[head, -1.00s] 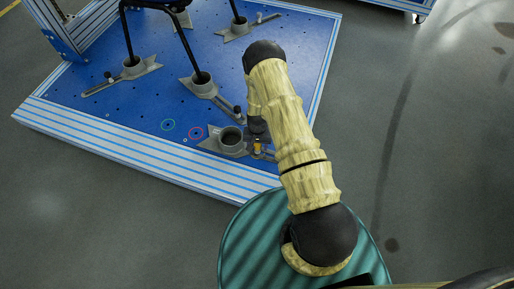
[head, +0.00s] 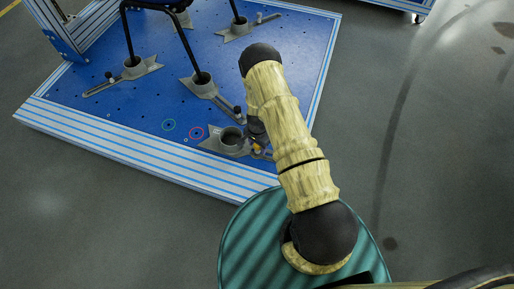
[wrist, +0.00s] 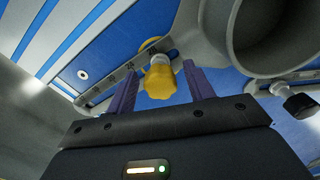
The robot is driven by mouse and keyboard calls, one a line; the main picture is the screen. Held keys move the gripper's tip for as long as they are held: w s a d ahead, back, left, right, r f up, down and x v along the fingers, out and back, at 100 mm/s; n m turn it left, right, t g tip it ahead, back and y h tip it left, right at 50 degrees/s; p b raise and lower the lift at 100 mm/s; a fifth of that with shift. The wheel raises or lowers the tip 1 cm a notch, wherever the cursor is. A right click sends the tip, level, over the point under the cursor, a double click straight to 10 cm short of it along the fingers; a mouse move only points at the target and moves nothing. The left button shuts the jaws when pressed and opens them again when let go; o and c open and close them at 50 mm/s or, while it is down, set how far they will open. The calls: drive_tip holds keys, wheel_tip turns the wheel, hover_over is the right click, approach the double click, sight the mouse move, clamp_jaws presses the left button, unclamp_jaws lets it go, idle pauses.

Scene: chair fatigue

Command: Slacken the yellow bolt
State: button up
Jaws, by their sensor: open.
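The yellow bolt (wrist: 159,78) has a lobed knob and sits on a grey slotted clamp foot beside a round grey cup (wrist: 275,30). In the wrist view my gripper (wrist: 160,82) is open, with one purple finger on each side of the bolt's knob. Gaps show between the knob and both fingers, so it is not gripped. In the head view the bolt (head: 257,147) is a small yellow spot near the front corner of the blue platform (head: 120,108), partly hidden by my gripper (head: 262,143) and arm.
Other grey clamps with cups hold black chair legs, such as the clamp (head: 203,84) behind. A black knob (wrist: 300,104) stands right of my gripper in the wrist view. Grey floor lies open to the right.

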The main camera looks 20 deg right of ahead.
drive_tip(key=m, duration=0.4)
drive_tip(key=shift+p, duration=0.3)
drive_tip(key=c, duration=1)
drive_tip(key=n, duration=0.4)
drive_tip(key=n+p, duration=0.1)
drive_tip(key=n, duration=0.3)
